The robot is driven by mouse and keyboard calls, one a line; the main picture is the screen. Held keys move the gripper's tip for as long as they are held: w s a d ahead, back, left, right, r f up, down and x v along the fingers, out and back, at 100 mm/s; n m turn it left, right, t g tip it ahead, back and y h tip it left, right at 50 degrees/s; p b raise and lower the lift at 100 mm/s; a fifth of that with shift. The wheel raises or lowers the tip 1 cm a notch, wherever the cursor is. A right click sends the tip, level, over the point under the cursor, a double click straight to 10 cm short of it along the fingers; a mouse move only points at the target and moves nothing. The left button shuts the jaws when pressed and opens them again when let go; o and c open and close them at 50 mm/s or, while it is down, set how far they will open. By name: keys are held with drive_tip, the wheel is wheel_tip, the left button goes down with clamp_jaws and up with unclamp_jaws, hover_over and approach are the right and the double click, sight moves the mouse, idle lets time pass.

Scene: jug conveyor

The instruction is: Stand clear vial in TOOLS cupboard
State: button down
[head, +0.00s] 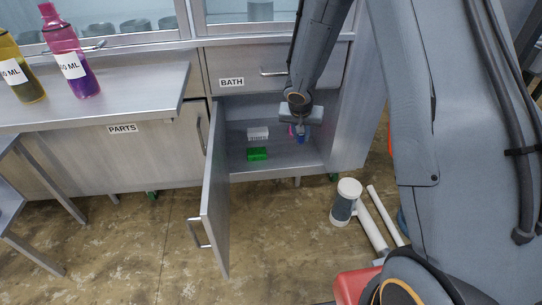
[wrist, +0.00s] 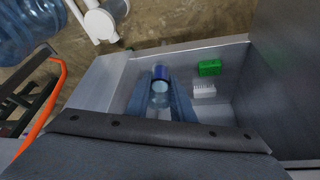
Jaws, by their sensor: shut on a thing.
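The clear vial (wrist: 159,98) has a blue end (wrist: 161,73) and sits between the two fingers of my gripper (wrist: 159,86) in the wrist view. My gripper (head: 299,130) is shut on it inside the open cupboard (head: 240,112), toward its right side. In the head view only a small blue part (head: 301,138) of the vial shows below the gripper. I cannot tell whether its base touches the cupboard floor. No TOOLS label is in view.
A white block (head: 258,133) and a green block (head: 257,154) stand in the cupboard, left of my gripper. The open door (head: 215,195) swings out at the left. A BATH drawer (head: 245,68) is above. A white-grey container (head: 345,201) and white tubes (head: 373,225) lie on the floor.

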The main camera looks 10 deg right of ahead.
drive_tip(key=s+a+f+b+x, duration=0.1)
drive_tip(key=a+b+x, duration=0.1)
drive_tip(key=b+x, duration=0.8)
drive_tip(key=s+a+f+b+x, duration=0.15)
drive_tip(key=b+x, duration=0.55)
drive_tip(key=x, duration=0.8)
drive_tip(key=w+b, duration=0.2)
drive_tip(key=w, duration=1.7)
drive_tip(key=f, duration=0.2)
drive_tip(key=f+b, duration=0.1)
drive_tip(key=f, duration=0.1)
drive_tip(key=a+f+b, duration=0.1)
drive_tip(key=f, duration=0.1)
drive_tip(key=shift+w+f, duration=0.1)
drive_tip(key=shift+w, duration=0.05)
drive_tip(key=shift+w+f+b, duration=0.1)
drive_tip(key=shift+w+b, duration=0.1)
drive_tip(key=shift+b, duration=0.15)
